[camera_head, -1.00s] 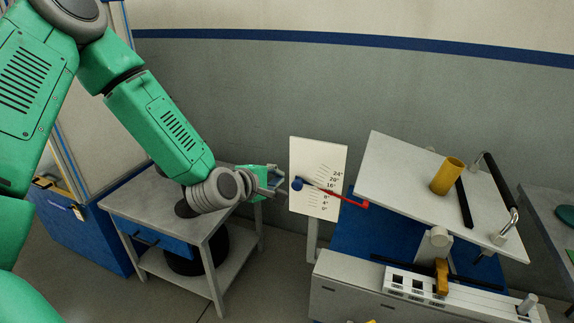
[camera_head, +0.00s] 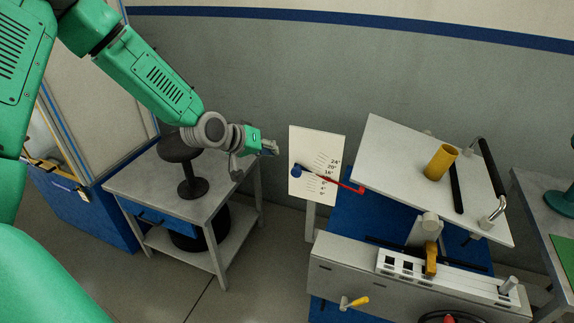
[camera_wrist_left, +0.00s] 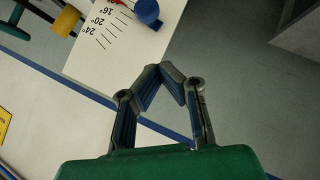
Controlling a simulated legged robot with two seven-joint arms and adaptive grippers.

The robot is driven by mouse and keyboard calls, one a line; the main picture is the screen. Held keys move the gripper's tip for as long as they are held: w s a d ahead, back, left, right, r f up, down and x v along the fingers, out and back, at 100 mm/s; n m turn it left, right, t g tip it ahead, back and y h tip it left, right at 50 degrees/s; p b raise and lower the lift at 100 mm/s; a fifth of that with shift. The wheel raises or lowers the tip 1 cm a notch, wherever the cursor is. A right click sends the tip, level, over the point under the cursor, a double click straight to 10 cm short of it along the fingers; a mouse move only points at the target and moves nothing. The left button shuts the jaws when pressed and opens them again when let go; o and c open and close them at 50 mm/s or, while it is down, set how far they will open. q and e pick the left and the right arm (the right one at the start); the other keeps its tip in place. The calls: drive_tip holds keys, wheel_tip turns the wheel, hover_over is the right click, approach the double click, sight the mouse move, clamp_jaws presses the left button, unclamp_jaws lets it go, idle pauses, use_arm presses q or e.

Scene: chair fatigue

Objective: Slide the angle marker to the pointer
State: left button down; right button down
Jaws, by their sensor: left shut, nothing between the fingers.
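The white scale board (camera_head: 318,150) stands upright on a post, with degree marks along its right part. A blue round knob (camera_head: 297,171), which looks like the angle marker, sits near the board's left edge. A red pointer (camera_head: 348,187) slants down to the right across the board. My left gripper (camera_head: 274,148) is shut and empty, left of the board and a little higher than the knob. In the left wrist view its fingertips (camera_wrist_left: 161,70) meet below the board (camera_wrist_left: 125,45); the blue knob (camera_wrist_left: 147,12) is at the top. My right gripper is out of view.
A tilted white plate (camera_head: 400,165) with a yellow cylinder (camera_head: 441,162) stands right of the board, above a grey machine bench (camera_head: 345,272). A grey side table (camera_head: 215,195) with a black stool-shaped object (camera_head: 190,175) is below my left arm. Floor is clear between.

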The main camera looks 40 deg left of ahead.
sight(295, 166)
use_arm(q)
drive_tip(key=w+d+f, duration=0.1)
drive_tip(key=w+f, duration=0.1)
drive_tip(key=d+f, duration=0.1)
drive_tip(key=f, duration=0.1)
drive_tip(key=shift+w+d, duration=0.35)
drive_tip(key=shift+w, duration=0.05)
drive_tip(key=shift+d+f, duration=0.35)
drive_tip(key=shift+f, duration=0.25)
drive_tip(key=shift+a+f, duration=0.1)
drive_tip(key=shift+a, duration=0.05)
drive_tip(key=shift+w+d+f+b, duration=0.1)
drive_tip(key=shift+d+f+b, duration=0.1)
drive_tip(key=shift+f+b, duration=0.25)
drive_tip(key=shift+r, duration=0.1)
